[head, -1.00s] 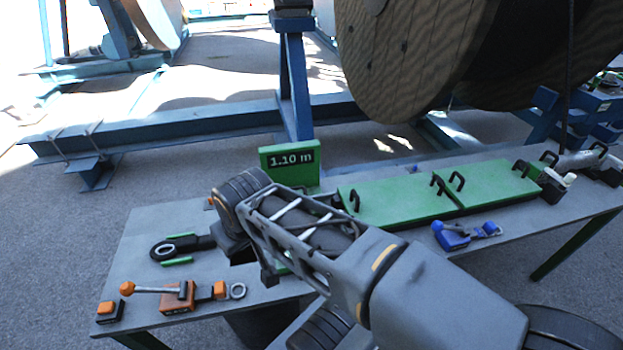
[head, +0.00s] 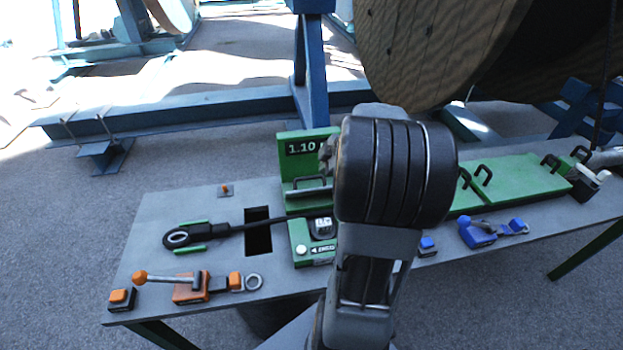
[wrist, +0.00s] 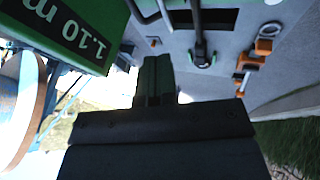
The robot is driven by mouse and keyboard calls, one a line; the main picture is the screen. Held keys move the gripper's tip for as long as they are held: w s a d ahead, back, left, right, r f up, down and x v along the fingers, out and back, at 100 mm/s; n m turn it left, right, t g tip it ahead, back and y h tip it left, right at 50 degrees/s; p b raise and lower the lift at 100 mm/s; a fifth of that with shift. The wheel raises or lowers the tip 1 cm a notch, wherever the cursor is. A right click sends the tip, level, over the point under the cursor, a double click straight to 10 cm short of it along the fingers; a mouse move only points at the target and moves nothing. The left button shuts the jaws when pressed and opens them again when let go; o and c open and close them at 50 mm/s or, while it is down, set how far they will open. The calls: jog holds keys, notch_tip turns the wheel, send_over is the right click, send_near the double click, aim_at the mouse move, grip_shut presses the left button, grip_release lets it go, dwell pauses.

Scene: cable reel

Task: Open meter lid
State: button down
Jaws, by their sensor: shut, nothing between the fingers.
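The green meter (head: 300,228) stands on the grey bench, with a black counter block and a white round button on its front. A green upright panel (head: 288,168) reading 1.10 rises behind it; it also shows in the wrist view (wrist: 98,68), upside down. A grey bar (head: 308,191) runs in front of the panel. I cannot tell which part is the lid, and my arm hides the meter's right side. My gripper (wrist: 157,62) is shut and empty in the wrist view, apart from the panel. In the head view my wrist hides it.
A black cable with an eye end (head: 178,237) runs into the meter across a dark slot (head: 257,232). An orange lever clamp (head: 190,287) is at front left, a blue clamp (head: 479,233) at right. Green covers with handles (head: 515,178) lie farther right. A wooden reel (head: 425,45) stands behind.

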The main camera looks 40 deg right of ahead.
jog(key=p, duration=0.2)
send_near(312, 177)
jog(key=a+f, duration=0.4)
jog(key=f, duration=0.1)
jog(key=shift+w+d+f+p, duration=0.15)
jog(key=shift+w+p, duration=0.15)
jog(key=shift+w, duration=0.1)
jog(key=shift+w+d+f+p, duration=0.15)
jog(key=shift+w+f+p, duration=0.1)
jog(key=shift+w, duration=0.15)
jog(key=shift+w+d+f+p, duration=0.15)
jog(key=shift+w+d+p, duration=0.05)
jog(key=shift+w, duration=0.2)
jog(key=shift+w+d+f+p, duration=0.15)
jog(key=shift+w+d+f, duration=0.05)
jog(key=shift+w, duration=0.2)
jog(key=shift+d, duration=0.1)
